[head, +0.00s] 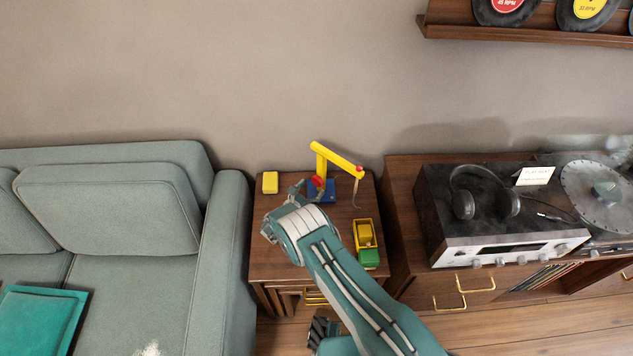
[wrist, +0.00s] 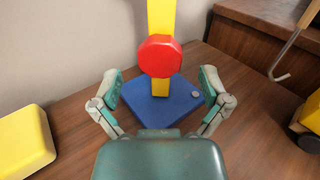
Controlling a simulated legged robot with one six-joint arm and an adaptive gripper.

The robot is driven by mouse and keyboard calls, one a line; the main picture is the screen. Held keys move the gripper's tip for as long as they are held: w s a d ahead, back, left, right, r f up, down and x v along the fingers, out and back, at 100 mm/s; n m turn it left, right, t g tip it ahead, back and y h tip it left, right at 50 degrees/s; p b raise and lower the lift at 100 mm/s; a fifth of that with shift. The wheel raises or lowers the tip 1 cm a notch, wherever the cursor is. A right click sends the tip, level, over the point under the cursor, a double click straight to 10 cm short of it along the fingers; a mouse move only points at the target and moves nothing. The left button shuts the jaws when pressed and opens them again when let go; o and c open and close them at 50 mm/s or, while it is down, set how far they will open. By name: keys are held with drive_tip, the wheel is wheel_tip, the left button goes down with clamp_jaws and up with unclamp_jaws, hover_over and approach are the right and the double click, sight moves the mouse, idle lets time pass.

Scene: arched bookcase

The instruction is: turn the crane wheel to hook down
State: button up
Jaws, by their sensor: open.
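A toy crane with a yellow mast and boom (head: 338,159) stands on a blue base (head: 322,190) on the small wooden side table. Its red wheel (wrist: 159,56) faces the wrist camera on the yellow mast, and it shows partly in the head view (head: 316,181). The hook (head: 356,194) hangs from the boom's right end and also shows at the upper right of the wrist view (wrist: 283,64). My gripper (wrist: 160,90) is open, with one finger on each side of the wheel and base. The fingers appear apart from the wheel, and nothing is between them but the crane.
A yellow block (head: 270,182) lies left of the crane. A yellow and green toy truck (head: 366,243) stands at the table's right front. The sofa (head: 226,240) is left, and a cabinet with a stereo receiver (head: 500,225) is right.

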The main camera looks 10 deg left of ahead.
sight(316, 183)
drive_tip(key=shift+x, duration=1.45)
drive_tip(key=c, duration=1.1)
drive_tip(key=shift+c, duration=0.2)
drive_tip(key=m, duration=0.4)
drive_tip(key=shift+m, duration=0.3)
